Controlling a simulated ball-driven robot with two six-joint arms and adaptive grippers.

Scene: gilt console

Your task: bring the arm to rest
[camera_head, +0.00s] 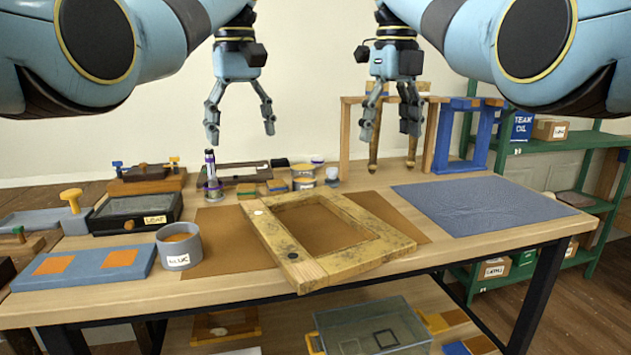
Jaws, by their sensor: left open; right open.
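My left gripper (241,133) hangs fingers-down above the back left of the bench, its two grey fingers spread and nothing between them. My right gripper (389,133) hangs fingers-down in front of a wooden rack (347,140), its fingers spread. Two slender gilt, tapered legs (373,152) show at its fingers; I cannot tell whether they touch them. A gilt frame (290,262) lies flat on a brown mat (222,240) in the middle of the workbench (330,300).
A blue-grey pad (480,205) lies at right. A blue stand (441,140) is behind it. A grey cup (179,250), a blue tray (85,268) and a dark labelled box (137,213) stand at left. A torch-like tool (212,180) stands upright below my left gripper. Green shelves (545,150) are at right.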

